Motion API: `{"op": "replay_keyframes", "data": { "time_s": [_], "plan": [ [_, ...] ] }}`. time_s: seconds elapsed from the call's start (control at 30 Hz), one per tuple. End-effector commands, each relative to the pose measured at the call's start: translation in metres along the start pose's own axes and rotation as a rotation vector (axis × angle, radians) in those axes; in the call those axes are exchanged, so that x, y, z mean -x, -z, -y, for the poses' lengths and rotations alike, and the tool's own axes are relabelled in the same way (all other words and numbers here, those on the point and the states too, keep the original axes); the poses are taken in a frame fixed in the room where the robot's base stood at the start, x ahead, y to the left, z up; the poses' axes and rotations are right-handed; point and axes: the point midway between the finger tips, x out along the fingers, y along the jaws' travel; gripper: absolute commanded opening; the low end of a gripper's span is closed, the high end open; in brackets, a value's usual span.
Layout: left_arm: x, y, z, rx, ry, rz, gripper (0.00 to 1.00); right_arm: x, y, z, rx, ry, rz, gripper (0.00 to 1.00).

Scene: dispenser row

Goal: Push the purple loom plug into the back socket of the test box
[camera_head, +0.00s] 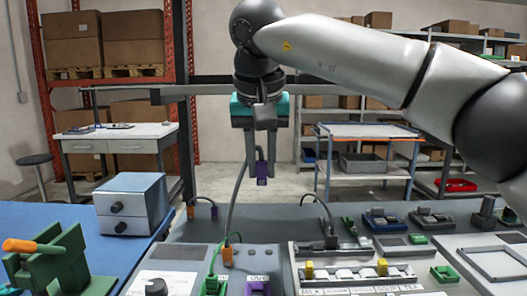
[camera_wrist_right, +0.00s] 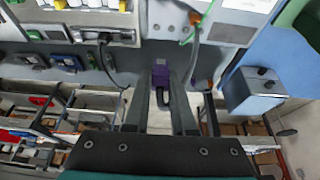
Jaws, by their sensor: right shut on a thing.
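The purple loom plug (camera_head: 262,172) hangs in the air at the fingertips of my right gripper (camera_head: 261,158), which is shut on it. In the right wrist view the plug (camera_wrist_right: 160,74) shows between the two fingers of the gripper (camera_wrist_right: 160,92). A dark cable runs from the plug down to the bench. A grey panel with several sockets stands at the front of the bench; I cannot tell which part is the test box. A purple socket (camera_head: 257,287) and a green socket (camera_head: 213,286) sit at its front. The left gripper is not in view.
An orange plug (camera_head: 228,255) stands on the panel behind the green socket, with a cable. A blue-grey box with knobs (camera_head: 132,203) and a green stand with an orange handle (camera_head: 50,258) are at the left. A dispenser row (camera_head: 345,275) fills the right.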

Motion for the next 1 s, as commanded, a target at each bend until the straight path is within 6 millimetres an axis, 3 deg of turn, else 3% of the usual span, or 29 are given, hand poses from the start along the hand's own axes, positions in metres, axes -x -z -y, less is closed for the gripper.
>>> {"op": "replay_keyframes", "data": {
  "time_s": [0.2,0.5,1.0],
  "plan": [
    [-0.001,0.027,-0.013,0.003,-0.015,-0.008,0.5,-0.043,-0.046,0.005,0.012,-0.007,0.01,0.0],
    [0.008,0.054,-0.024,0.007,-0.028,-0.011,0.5,-0.076,-0.095,0.007,0.009,0.008,-0.003,0.0],
    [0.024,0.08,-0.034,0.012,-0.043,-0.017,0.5,-0.095,-0.112,0.007,0.005,0.015,-0.008,0.0]
  ]
}}
